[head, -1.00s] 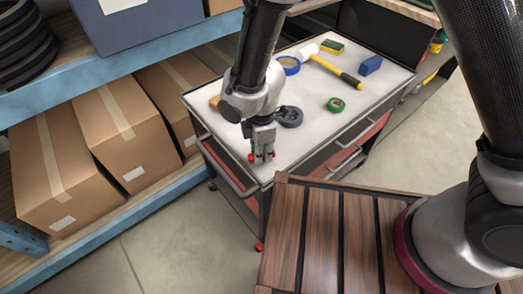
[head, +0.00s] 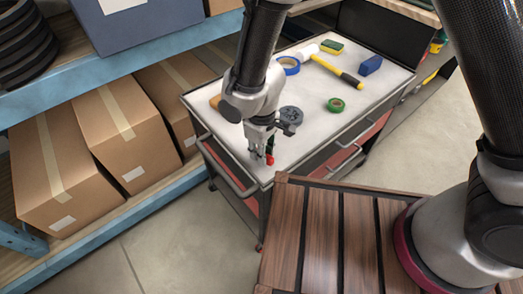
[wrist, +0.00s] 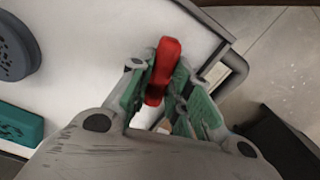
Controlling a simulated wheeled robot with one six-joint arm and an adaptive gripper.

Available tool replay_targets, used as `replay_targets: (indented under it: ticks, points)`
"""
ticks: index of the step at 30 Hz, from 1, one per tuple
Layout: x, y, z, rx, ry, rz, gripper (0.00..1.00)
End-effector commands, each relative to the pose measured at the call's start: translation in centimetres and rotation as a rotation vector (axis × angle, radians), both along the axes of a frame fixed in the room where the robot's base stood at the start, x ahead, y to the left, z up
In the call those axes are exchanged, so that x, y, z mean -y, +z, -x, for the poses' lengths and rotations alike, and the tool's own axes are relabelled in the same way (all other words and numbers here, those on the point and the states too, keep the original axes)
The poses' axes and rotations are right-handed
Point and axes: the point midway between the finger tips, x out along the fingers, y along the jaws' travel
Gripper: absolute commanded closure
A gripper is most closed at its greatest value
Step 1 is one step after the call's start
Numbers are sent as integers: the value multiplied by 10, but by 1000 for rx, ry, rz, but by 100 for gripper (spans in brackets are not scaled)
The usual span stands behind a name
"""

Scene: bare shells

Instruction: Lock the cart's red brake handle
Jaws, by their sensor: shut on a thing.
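The red brake handle (head: 270,160) is at the near corner of the cart top (head: 313,113), partly hidden by my gripper (head: 262,157) in the head view. In the wrist view the red handle (wrist: 164,62) stands between the two green-padded fingers of my gripper (wrist: 160,80), and they are shut on it. Its upper end sticks out past the fingertips. Its mount is hidden. A small dark red part (head: 258,248) shows low by the cart's near wheel.
A shelf with cardboard boxes (head: 120,130) stands left. A slatted wooden deck (head: 320,235) is in front.

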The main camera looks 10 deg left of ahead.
Motion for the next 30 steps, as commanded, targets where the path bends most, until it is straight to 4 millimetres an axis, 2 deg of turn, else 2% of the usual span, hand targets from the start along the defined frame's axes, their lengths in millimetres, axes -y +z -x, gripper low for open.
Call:
replay_targets:
  ticks: [12, 30]
  points:
    - [0, 0, 0, 0, -225, 0, 100]
    - [0, 0, 0, 0, -271, 1, 100]
